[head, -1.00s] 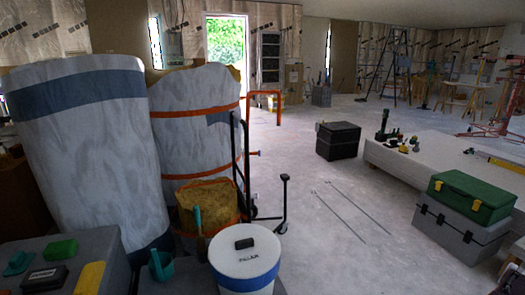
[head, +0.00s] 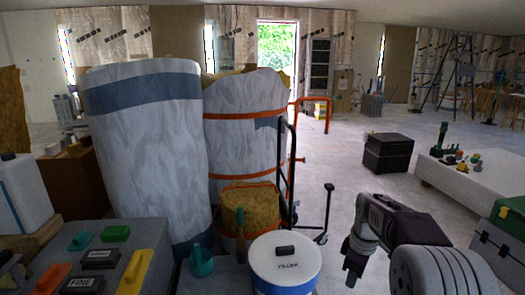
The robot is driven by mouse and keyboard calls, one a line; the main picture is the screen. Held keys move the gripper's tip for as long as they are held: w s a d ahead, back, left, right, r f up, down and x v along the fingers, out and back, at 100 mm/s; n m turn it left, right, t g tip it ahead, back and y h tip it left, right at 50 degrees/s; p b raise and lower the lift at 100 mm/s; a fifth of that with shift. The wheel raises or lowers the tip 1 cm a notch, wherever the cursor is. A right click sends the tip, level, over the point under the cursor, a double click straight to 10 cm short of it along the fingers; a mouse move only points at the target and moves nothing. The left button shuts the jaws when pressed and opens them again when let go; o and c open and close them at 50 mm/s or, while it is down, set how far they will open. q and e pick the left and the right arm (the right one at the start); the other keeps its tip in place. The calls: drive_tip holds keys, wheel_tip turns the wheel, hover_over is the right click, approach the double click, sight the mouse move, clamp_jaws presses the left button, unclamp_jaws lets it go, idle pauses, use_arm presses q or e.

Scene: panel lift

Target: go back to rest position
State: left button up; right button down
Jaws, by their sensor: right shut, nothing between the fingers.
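My right gripper (head: 352,272) shows at the lower right of the head view, on its dark and grey arm. Its fingers point down and are shut, with nothing held between them. It hangs over the pale floor, just right of the white bucket (head: 286,264) with the blue band. My left gripper is not in the view.
Large wrapped rolls (head: 150,150) stand at left and centre beside a dark hand cart (head: 289,175). A grey toolbox top (head: 110,245) with small tools fills the lower left. A black box (head: 388,153) and a low pale platform (head: 465,185) stand right.

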drive_tip(key=s+a+f+m, duration=0.2)
drive_tip(key=s+a+f, duration=0.2)
drive_tip(key=s+a, duration=0.5)
drive_tip(key=s+f+m, duration=0.5)
drive_tip(key=s+f, duration=0.1)
drive_tip(key=s, duration=0.4)
wheel_tip(320, 180, up, 36)
drive_tip(key=w+m+p, duration=0.1)
drive_tip(key=m+p, duration=0.2)
drive_tip(key=p, duration=3.3)
drive_tip(key=shift+w+a+f, duration=0.2)
drive_tip(key=shift+w+a, duration=0.05)
drive_tip(key=shift+w, duration=0.15)
